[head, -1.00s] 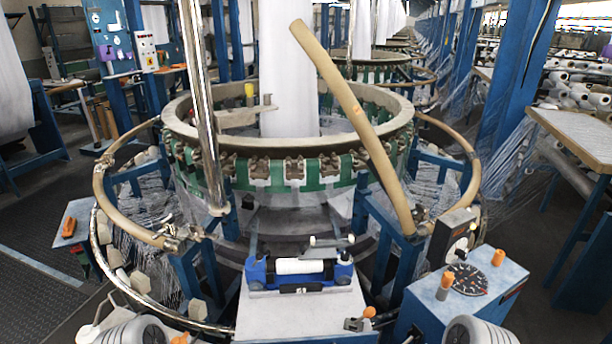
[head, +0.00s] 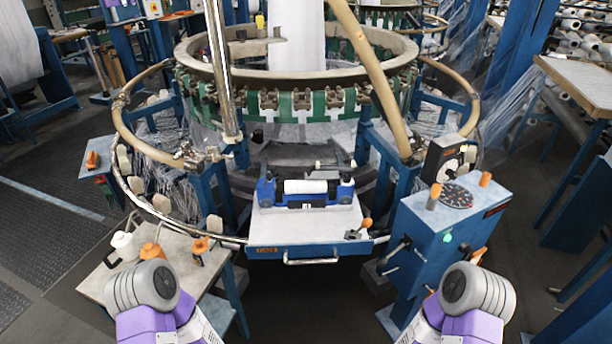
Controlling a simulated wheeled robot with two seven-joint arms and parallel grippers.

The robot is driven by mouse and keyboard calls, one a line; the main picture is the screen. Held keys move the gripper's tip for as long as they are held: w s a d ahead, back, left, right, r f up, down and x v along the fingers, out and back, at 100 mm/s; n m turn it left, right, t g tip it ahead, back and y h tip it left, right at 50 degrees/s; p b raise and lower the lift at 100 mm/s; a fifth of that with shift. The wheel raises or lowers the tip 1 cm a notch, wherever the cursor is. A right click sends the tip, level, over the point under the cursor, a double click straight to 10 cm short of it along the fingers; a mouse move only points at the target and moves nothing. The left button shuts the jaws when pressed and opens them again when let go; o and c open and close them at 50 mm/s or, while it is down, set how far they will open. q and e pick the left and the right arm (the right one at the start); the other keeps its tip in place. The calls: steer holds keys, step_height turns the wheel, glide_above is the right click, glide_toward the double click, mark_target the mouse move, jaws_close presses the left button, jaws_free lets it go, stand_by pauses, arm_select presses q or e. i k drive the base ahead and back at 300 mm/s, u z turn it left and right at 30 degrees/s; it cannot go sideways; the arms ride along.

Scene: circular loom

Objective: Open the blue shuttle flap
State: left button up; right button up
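The blue shuttle (head: 271,194) sits on a pale tray-like table (head: 285,230) in front of the circular loom, in the middle of the head view. It has blue ends with black parts and a white roll (head: 305,187) across its middle. A separate flap on it is too small to make out, so I cannot tell whether it is open or shut. Only grey and purple links of my two arms show at the bottom left and bottom right, apart from the shuttle. Neither gripper is in view.
The loom ring (head: 290,75) stands behind the shuttle, with a slanted tan pole and a metal post before it. A blue control box (head: 450,235) with orange knobs stands right. A side table (head: 95,285) with a white bottle (head: 124,246) stands left.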

mark_target(310, 175)
steer(key=u, duration=0.85)
steer(key=i, duration=0.6)
steer(key=z, duration=1.15)
